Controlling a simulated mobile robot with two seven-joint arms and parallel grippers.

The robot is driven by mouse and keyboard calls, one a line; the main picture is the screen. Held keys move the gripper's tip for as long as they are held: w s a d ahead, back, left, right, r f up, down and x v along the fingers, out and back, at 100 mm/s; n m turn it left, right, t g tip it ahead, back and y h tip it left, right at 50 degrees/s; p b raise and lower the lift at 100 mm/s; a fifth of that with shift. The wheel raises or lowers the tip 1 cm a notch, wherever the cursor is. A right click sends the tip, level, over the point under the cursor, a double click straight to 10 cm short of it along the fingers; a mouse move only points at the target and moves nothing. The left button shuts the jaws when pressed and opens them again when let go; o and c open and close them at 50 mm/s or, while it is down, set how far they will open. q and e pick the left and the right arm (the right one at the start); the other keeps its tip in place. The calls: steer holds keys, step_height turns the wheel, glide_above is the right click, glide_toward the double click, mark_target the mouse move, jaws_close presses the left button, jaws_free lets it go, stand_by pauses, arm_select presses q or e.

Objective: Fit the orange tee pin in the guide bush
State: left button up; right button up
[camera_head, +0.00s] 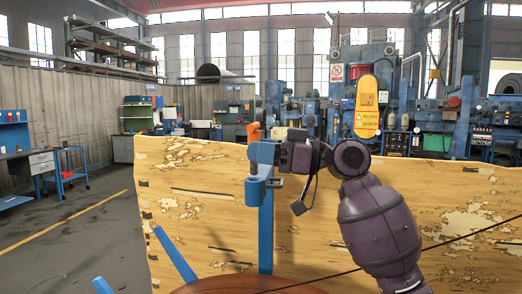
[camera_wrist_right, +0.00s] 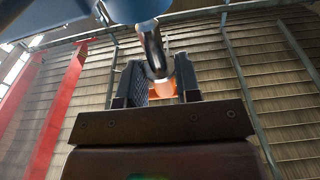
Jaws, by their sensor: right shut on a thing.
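The orange tee pin (camera_head: 253,132) shows just above the blue guide bush bracket (camera_head: 262,153) on its blue post. My right gripper (camera_head: 281,156) comes in from the right, beside the bracket. In the right wrist view, its two dark fingers (camera_wrist_right: 161,88) are shut on the orange part of the pin (camera_wrist_right: 161,87). A silver shaft (camera_wrist_right: 153,50) runs from there up to a blue part (camera_wrist_right: 137,8) at the top edge. I cannot tell whether the shaft is inside the bush or how deep. My left gripper is out of view.
A worn wooden panel (camera_head: 200,235) stands behind the post. A reddish-brown round surface (camera_head: 225,284) lies at the bottom, with slanted blue bars (camera_head: 175,255) left of it. Open grey floor (camera_head: 70,240) is at the left.

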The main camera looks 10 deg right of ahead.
steer(key=shift+f+b, duration=0.5)
steer(key=shift+f, duration=0.3)
steer(key=shift+f, duration=0.2)
steer(key=shift+a+f, duration=0.1)
steer(key=shift+f, duration=0.1)
steer(key=o, duration=1)
steer(key=shift+s, duration=0.1)
steer(key=shift+c, duration=0.2)
steer(key=shift+o, duration=0.4)
steer(key=shift+f, duration=0.1)
